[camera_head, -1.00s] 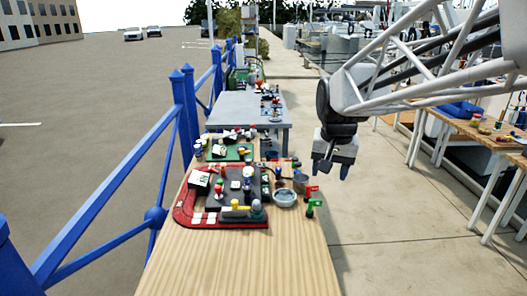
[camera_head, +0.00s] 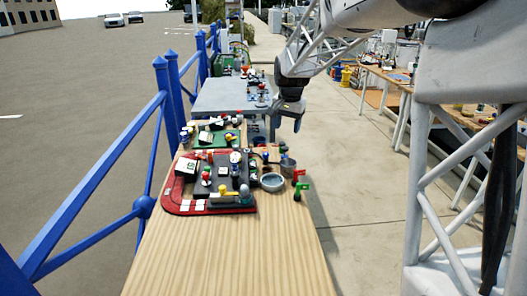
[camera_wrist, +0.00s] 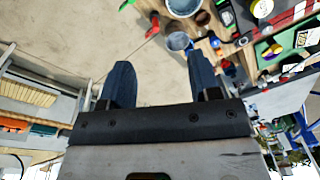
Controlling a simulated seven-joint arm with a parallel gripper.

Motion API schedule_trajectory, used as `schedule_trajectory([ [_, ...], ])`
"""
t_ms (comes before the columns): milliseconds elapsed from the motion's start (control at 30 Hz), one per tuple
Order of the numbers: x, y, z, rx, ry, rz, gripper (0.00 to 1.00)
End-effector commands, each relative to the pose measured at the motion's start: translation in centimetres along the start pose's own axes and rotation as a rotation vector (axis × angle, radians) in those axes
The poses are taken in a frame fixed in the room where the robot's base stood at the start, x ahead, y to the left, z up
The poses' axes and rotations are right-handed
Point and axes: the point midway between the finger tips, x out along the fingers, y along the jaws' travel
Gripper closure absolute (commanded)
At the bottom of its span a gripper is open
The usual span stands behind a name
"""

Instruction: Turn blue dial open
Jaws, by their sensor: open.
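A dark control board with a red border (camera_head: 215,207) lies on the wooden table and carries several small knobs and levers. A small blue-grey round piece (camera_head: 244,191) sits near its right end; I cannot tell whether this is the blue dial or how it is turned. My gripper (camera_head: 285,125) hangs beyond the board, near the right side of the table's far end, apart from the board. In the wrist view its two dark blue fingers (camera_wrist: 160,65) are spread with nothing between them.
A blue railing (camera_head: 90,165) runs along the left. The near tabletop is clear.

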Motion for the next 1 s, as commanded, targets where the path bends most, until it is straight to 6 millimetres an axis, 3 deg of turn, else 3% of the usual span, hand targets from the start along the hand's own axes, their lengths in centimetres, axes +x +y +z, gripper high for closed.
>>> schedule_trajectory([
  [400, 5.7, -5.6, -7.4, 0.098, -0.026, 0.012, 0.43],
  [1000, 16.1, -12.9, -16.1, 0.239, -0.059, 0.033, 0.43],
])
